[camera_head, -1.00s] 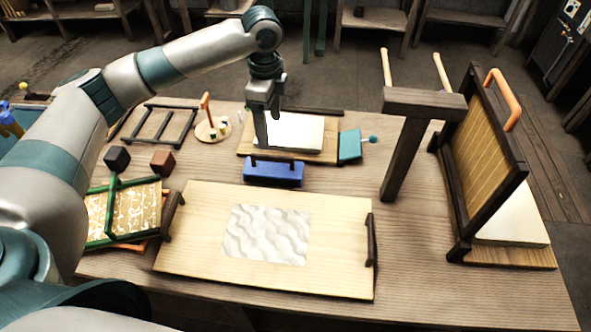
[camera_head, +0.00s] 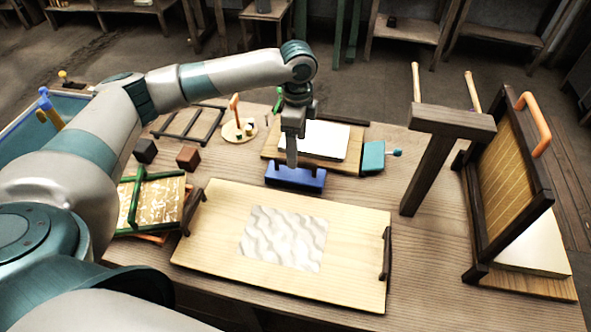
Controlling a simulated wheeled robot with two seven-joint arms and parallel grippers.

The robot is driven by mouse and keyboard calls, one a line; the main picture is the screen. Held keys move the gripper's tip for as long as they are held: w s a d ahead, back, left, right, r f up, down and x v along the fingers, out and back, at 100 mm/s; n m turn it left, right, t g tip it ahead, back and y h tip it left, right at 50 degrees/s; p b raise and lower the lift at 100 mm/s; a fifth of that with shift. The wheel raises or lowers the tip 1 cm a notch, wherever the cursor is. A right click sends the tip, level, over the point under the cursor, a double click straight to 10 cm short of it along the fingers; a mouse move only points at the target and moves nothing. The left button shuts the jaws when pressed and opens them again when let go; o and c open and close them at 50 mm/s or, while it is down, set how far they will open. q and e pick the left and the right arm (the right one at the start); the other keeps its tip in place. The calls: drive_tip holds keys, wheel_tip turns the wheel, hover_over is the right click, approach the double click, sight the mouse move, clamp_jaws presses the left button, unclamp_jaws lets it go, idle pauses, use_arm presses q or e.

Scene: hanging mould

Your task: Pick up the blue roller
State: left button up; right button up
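The blue roller (camera_head: 312,180), a blue block-like piece with a dark top part, lies on the wooden table between the large light board and the smaller board with white sheets. My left gripper (camera_head: 291,163) points down at the middle of its top, and the fingertips overlap the dark upper part in the head view. The fingers line up behind one another, so I cannot tell their gap or whether they touch the roller. My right gripper is not in view.
The light board (camera_head: 345,220) with a white wavy sheet lies in front. A teal tool (camera_head: 373,157) lies to the right, beside the board with white sheets (camera_head: 328,140). A dark post (camera_head: 430,165) and an upright framed mould (camera_head: 508,175) stand at the right. Two dark cubes (camera_head: 188,157) sit left.

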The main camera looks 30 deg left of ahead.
use_arm(q)
drive_tip(key=p, duration=0.1)
hover_over(295, 173)
drive_tip(key=f, duration=0.5)
drive_tip(key=shift+d+f, duration=0.3)
drive_tip(key=shift+f, duration=0.8)
drive_tip(key=shift+p, duration=0.35)
drive_tip(key=shift+f, duration=0.3)
drive_tip(key=f, duration=0.1)
drive_tip(key=f+p, duration=0.2)
drive_tip(key=f, duration=0.1)
drive_tip(key=shift+a, duration=0.25)
drive_tip(key=shift+f, duration=0.3)
drive_tip(key=shift+c, duration=0.4)
